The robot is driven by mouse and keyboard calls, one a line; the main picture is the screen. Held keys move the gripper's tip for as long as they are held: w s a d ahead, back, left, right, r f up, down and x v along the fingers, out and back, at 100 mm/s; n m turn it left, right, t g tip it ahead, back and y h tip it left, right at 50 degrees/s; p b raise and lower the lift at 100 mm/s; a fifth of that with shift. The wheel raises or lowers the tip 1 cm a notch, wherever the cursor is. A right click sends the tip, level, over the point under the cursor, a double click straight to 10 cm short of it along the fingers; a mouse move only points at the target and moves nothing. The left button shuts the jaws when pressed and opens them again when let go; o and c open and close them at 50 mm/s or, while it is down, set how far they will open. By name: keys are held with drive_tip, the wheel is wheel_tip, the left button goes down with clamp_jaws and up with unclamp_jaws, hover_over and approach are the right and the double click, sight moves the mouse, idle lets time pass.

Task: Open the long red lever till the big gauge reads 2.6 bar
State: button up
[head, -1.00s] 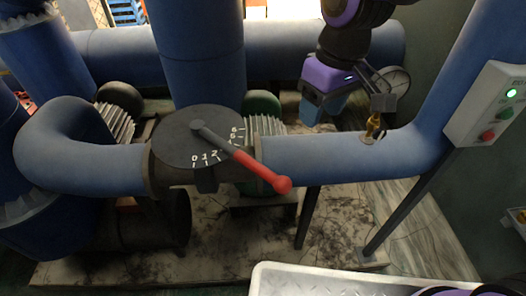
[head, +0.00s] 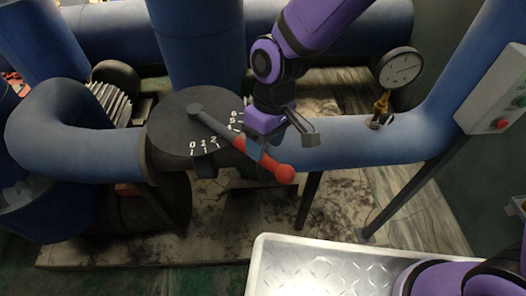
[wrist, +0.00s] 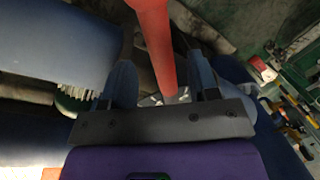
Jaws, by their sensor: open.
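The long red lever (head: 240,145) has a grey inner arm, a red handle and a ball end. It slants down to the right across a round dark dial (head: 170,120) marked with numbers, between the 2 and the 5. My gripper (head: 263,152) is at the red handle, near its ball end. In the wrist view the red handle (wrist: 155,45) lies between the two spread fingers of my gripper (wrist: 162,72), with a gap on each side. The big gauge (head: 401,67) stands on the blue pipe at right; its reading is too small to tell.
A blue pipe (head: 350,148) runs right from the dial. A control box (head: 495,90) with a red button is at the right edge. A metal tray top (head: 330,270) is at the front.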

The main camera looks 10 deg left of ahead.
drive_tip(key=shift+s+a+f, duration=0.1)
drive_tip(key=shift+s+f, duration=0.05)
drive_tip(key=shift+f, duration=0.7)
drive_tip(key=shift+s+a+f, duration=0.1)
drive_tip(key=shift+s+f, duration=0.05)
drive_tip(key=shift+f, duration=0.65)
